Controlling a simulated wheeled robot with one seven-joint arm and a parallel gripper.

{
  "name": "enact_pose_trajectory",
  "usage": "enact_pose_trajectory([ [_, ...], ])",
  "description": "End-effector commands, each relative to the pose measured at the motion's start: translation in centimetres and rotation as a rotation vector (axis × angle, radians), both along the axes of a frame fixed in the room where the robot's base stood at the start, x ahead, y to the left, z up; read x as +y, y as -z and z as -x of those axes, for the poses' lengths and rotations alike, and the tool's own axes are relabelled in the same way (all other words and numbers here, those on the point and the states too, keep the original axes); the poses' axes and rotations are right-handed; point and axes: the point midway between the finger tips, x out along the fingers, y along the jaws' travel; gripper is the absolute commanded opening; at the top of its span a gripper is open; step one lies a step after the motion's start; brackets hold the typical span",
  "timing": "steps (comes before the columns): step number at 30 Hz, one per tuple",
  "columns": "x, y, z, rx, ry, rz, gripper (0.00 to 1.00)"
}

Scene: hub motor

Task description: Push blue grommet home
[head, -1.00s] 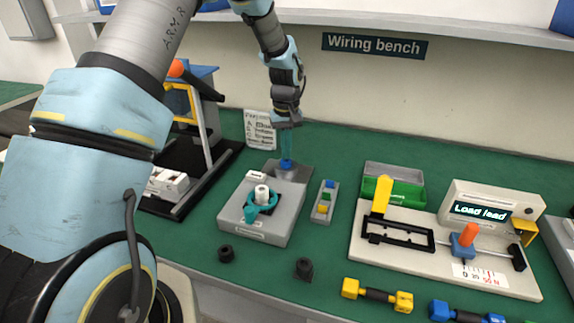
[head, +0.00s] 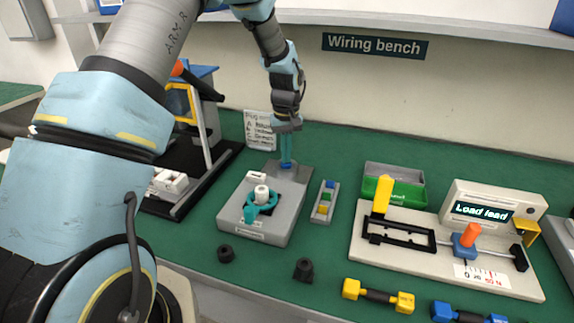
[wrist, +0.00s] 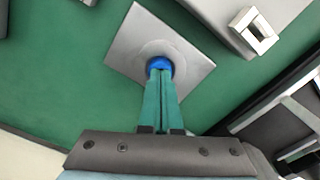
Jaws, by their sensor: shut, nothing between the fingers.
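The blue grommet (wrist: 158,64) sits at the centre of a grey square plate (wrist: 190,75) in the wrist view. In the head view the grommet (head: 286,166) is a small blue spot on the plate behind the grey motor fixture. My gripper (wrist: 160,74) is shut, its two teal fingers together with nothing between them. The fingertips point down at the grommet and overlap it in the wrist view; they look to be touching its top. In the head view my gripper (head: 286,161) stands upright over the plate. How deep the grommet sits is hidden by the fingertips.
The grey fixture (head: 270,225) with a teal ring and white hub (head: 262,193) stands just in front. A small tray of coloured pieces (head: 325,202) is to its right. A black-based press (head: 195,175) stands left. A load tester (head: 450,250) stands right.

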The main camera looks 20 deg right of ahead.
Motion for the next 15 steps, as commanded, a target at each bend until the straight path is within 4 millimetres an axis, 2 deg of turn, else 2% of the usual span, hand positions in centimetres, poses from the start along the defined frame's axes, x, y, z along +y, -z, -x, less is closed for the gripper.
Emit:
enact_pose_trajectory([
  [15,0.0,-3.8,0.0,0.0,0.001,0.0,0.0],
])
